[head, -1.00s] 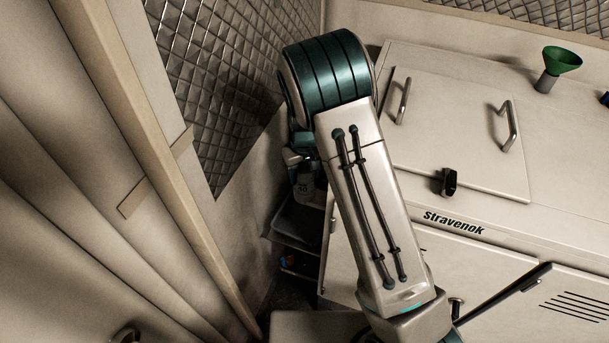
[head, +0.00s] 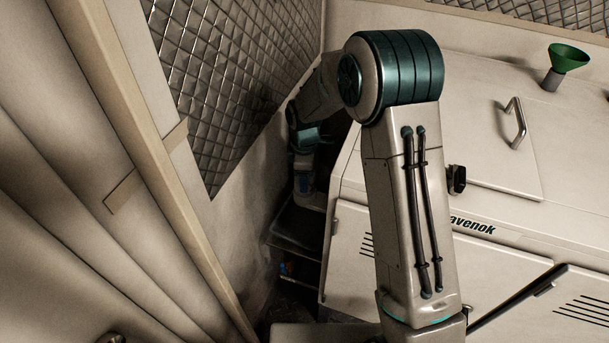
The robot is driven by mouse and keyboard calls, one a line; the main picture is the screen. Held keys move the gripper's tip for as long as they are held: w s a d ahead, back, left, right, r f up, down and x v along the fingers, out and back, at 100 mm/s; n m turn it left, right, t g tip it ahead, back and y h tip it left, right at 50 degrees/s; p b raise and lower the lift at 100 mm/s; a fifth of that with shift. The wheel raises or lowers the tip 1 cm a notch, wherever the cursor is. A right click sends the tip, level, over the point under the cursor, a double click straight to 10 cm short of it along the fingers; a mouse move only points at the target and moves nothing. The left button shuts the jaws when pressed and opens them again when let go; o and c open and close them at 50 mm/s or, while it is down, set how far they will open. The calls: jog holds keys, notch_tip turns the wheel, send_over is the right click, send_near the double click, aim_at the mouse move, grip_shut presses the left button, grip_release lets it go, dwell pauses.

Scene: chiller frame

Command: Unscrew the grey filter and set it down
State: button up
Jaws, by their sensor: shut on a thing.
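My arm rises in front of the machine, bends at the teal elbow and reaches into the dark back corner. Its far end points down there, with my gripper (head: 306,186) small and dim below the teal wrist. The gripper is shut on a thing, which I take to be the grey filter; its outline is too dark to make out. It is above or beside the dark tray (head: 291,232); the gap cannot be told. No other grey filter can be made out. The place it was screwed to is not discernible.
The pale machine (head: 352,222) stands to the right, with a lid handle (head: 516,122), a black latch (head: 457,179) and a green funnel (head: 568,56) on top. A quilted wall (head: 225,90) and a beige panel edge (head: 165,190) close in the left. A lower shelf holds small coloured things (head: 287,268).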

jog(key=o, duration=1)
jog(key=m+b, duration=0.1)
jog(key=m, duration=0.2)
jog(key=shift+f, duration=0.1)
jog(key=m, duration=0.3)
jog(key=shift+m, duration=0.4)
jog(key=m, duration=0.4)
jog(key=shift+m+b, duration=0.3)
jog(key=shift+m, duration=0.1)
jog(key=m, duration=0.3)
